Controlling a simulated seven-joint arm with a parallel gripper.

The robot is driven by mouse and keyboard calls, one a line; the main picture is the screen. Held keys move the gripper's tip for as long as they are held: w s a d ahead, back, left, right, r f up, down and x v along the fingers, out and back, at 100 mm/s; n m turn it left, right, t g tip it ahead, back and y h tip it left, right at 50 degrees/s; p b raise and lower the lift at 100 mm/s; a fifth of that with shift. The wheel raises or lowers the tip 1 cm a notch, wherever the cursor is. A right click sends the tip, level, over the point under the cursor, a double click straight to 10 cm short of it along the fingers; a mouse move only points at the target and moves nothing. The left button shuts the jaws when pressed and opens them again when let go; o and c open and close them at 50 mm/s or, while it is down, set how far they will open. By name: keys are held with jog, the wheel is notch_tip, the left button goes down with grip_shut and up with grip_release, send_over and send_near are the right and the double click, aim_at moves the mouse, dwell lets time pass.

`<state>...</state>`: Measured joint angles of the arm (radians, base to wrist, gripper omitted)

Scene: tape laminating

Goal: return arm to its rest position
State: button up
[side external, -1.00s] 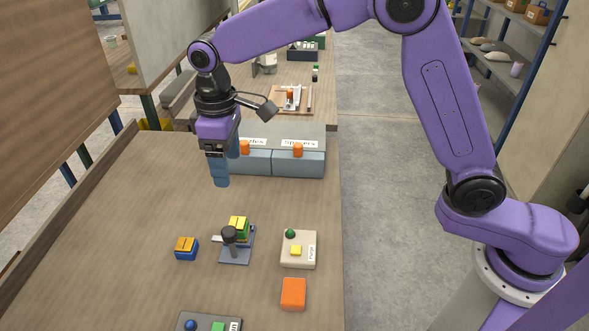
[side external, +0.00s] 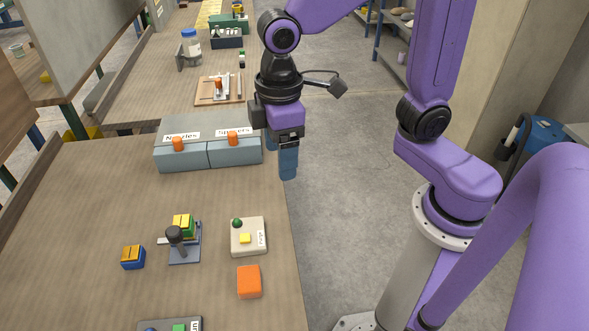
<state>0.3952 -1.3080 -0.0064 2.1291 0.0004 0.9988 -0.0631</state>
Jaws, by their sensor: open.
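My gripper (side external: 281,160) points down at the right edge of the wooden table (side external: 70,220), just right of the grey-blue bins. Its blue fingers overlap in this view. I see nothing held between them. It is apart from the objects on the table. My purple arm reaches in from the right.
Two grey-blue bins with orange knobs (side external: 180,158) (side external: 236,152) stand at the table's back. In front are a small press (side external: 185,245), a blue block with a yellow-orange top (side external: 133,257), a cream box (side external: 248,238) and an orange block (side external: 249,281).

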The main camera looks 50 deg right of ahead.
jog(key=s+d+f+n, duration=0.1)
jog(key=s+d+f, duration=0.1)
jog(key=s+d, duration=0.9)
jog(key=shift+s+f, duration=0.2)
jog(key=shift+s, duration=0.65)
